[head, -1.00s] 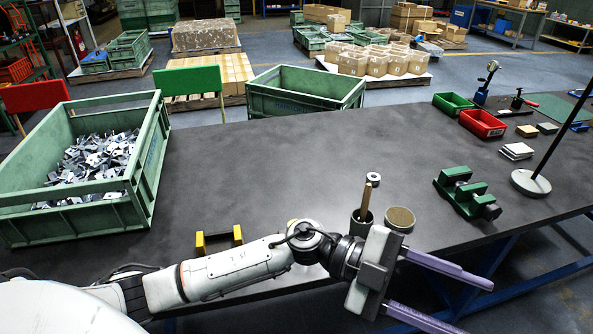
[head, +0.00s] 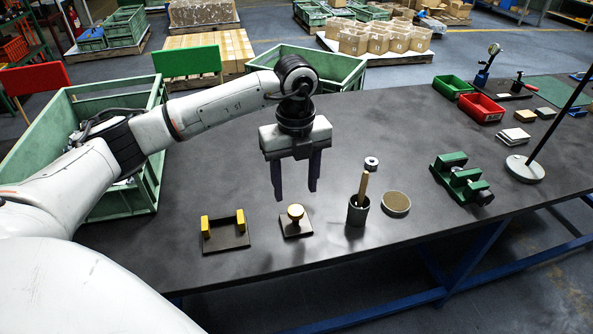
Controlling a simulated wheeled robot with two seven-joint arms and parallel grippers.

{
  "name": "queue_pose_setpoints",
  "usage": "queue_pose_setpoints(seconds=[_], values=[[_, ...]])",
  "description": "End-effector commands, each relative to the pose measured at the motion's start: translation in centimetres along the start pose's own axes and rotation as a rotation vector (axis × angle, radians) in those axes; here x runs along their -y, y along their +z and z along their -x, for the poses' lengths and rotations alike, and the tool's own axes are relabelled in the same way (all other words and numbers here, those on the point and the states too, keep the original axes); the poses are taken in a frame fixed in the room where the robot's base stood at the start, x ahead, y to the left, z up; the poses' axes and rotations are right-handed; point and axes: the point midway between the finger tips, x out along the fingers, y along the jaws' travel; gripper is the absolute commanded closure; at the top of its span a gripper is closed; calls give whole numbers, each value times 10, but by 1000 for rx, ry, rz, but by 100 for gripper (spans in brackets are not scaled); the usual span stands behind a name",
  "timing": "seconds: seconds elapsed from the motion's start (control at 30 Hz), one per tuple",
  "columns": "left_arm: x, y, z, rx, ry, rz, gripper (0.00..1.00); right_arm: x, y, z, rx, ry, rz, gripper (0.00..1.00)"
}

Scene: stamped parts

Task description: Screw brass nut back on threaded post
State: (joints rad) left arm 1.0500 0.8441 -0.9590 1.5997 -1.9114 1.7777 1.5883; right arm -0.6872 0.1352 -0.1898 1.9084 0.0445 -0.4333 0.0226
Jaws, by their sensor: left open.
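My right gripper is not in view.
A dark plate with yellow blocks (head: 206,227) lies left of the base. A green fixture (head: 462,180) stands farther right. The table's middle is clear.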

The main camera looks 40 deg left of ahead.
Motion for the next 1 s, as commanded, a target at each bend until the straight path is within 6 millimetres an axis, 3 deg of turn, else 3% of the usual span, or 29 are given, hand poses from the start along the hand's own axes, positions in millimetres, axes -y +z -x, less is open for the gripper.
queue_pose_setpoints(seconds=[0.1,0.33,0.77,1.0], values=[[0,-1,-22,-4,3,-1,49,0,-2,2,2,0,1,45],[0,-1,-54,-3,0,-3,49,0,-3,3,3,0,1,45],[1,-1,-65,-2,-3,-3,49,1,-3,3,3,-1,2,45],[1,-1,-64,-2,-3,-3,88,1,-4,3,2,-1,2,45]])
